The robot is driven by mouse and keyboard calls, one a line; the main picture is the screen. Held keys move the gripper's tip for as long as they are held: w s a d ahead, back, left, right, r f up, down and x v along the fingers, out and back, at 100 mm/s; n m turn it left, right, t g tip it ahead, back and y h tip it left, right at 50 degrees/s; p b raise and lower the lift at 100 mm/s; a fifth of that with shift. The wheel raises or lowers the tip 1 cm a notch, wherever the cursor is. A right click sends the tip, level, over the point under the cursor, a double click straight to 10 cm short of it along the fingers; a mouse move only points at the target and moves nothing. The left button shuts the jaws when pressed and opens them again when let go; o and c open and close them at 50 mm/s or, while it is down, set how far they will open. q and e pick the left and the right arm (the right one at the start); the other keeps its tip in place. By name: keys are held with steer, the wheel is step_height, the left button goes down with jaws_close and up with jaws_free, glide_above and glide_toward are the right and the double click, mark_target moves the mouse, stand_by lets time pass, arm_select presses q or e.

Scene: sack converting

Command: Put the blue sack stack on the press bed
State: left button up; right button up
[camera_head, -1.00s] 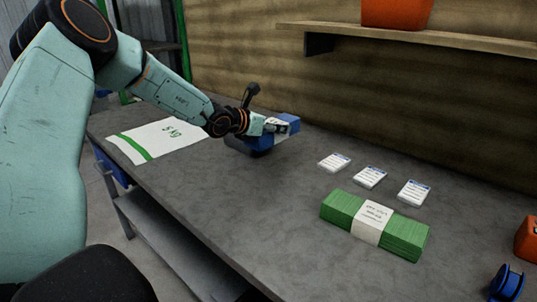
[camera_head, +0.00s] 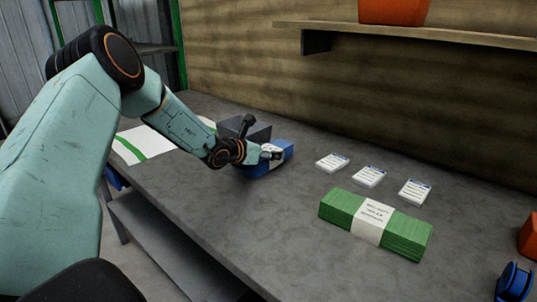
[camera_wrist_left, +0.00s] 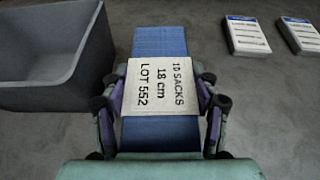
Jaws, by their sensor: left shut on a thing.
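The blue sack stack (camera_head: 283,150) has a white paper band, which reads "10 SACKS 18 cm LOT 552" in the left wrist view (camera_wrist_left: 160,88). My left gripper (camera_head: 270,153) is shut on the stack, with its fingers (camera_wrist_left: 160,112) on both sides of the banded middle. The stack is over the grey table, in front of a dark grey bin; I cannot tell whether it touches the table. I cannot pick out a press bed in these views. My right gripper is not in view.
The dark grey open bin (camera_head: 259,132) stands close to the stack. Three white label cards (camera_head: 369,177) and a green banded stack (camera_head: 404,235) lie to the right. A white sack with a green stripe (camera_head: 140,146) lies left. Bare table (camera_head: 225,215) is in front.

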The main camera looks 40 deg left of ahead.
arm_select(q)
steer(key=shift+w+a+f, duration=0.25)
steer(key=shift+a+f, duration=0.05)
steer(key=shift+f, duration=0.05)
steer(key=o, duration=1)
steer(key=shift+o, duration=0.4)
steer(key=shift+s+d+r, duration=0.2)
steer(key=shift+r, duration=0.05)
steer(key=shift+w+a+f, duration=0.1)
steer(key=shift+a+f, duration=0.05)
steer(key=shift+f, duration=0.05)
steer(key=p+v, duration=0.2)
steer(key=v, duration=0.1)
steer(key=p+v, duration=0.2)
steer(key=v, duration=0.1)
steer(key=p+v, duration=0.3)
steer(key=v, duration=0.1)
steer(key=shift+w+r, duration=0.2)
steer(key=shift+r, duration=0.1)
steer(key=shift+p+v, duration=0.85)
steer(key=shift+p, duration=0.1)
steer(key=shift+o, duration=0.3)
steer(key=shift+s, duration=0.35)
